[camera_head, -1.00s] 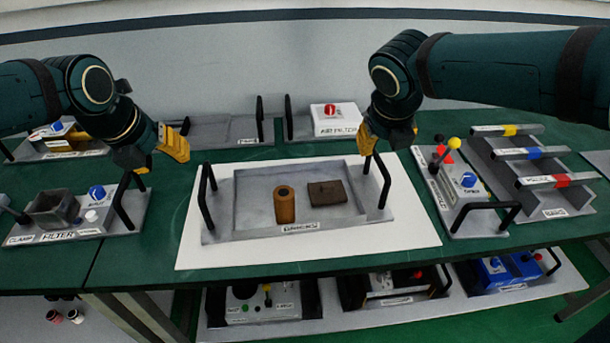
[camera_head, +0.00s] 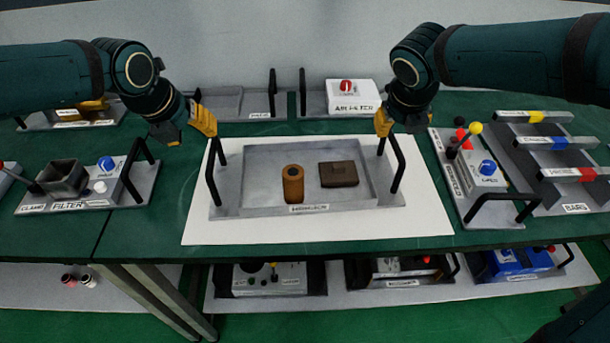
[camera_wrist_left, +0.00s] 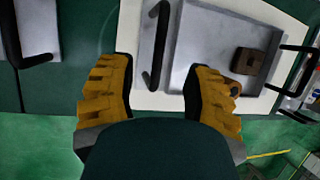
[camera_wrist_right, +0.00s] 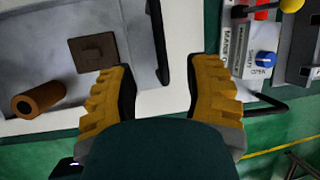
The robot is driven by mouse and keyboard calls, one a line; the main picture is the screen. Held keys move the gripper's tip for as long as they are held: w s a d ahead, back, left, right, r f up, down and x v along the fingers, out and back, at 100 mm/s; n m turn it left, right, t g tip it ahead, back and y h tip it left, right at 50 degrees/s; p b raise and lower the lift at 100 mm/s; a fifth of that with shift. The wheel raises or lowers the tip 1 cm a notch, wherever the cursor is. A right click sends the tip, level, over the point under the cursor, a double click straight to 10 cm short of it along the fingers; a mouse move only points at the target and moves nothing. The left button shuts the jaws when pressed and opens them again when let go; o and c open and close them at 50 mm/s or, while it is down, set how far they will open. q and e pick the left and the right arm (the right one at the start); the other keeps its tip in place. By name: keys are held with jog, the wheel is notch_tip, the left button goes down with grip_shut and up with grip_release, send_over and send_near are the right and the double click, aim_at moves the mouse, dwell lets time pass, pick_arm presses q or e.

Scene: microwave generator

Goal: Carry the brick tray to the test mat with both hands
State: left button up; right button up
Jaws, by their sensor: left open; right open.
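The grey brick tray (camera_head: 240,205) sits on the white mat (camera_head: 430,225) on the green table. A black handle stands at each end, left (camera_head: 211,180) and right (camera_head: 398,170). My left gripper (camera_head: 203,121) is open by the top of the left handle; the left wrist view shows that handle (camera_wrist_left: 153,60) ahead between the fingers. My right gripper (camera_head: 384,122) is open by the top of the right handle, which shows between the fingers in the right wrist view (camera_wrist_right: 158,45). Neither grips a handle.
A filter unit (camera_head: 85,190) stands left of the mat. A unit with coloured knobs (camera_head: 478,175) and a bar rack (camera_head: 560,160) stand close on the right. An air filter box (camera_head: 352,97) and another tray (camera_head: 240,103) are behind. A lower shelf holds more units.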

aim_at(211, 149)
pick_arm(q)
jog(key=x, duration=0.9)
jog(key=shift+w+f, duration=0.1)
pick_arm(e)
jog(key=x, duration=0.9)
jog(key=shift+f, duration=0.1)
pick_arm(q)
jog(key=shift+o, duration=0.2)
pick_arm(e)
jog(key=shift+o, duration=0.2)
pick_arm(q)
grip_shut()
pick_arm(e)
grip_shut()
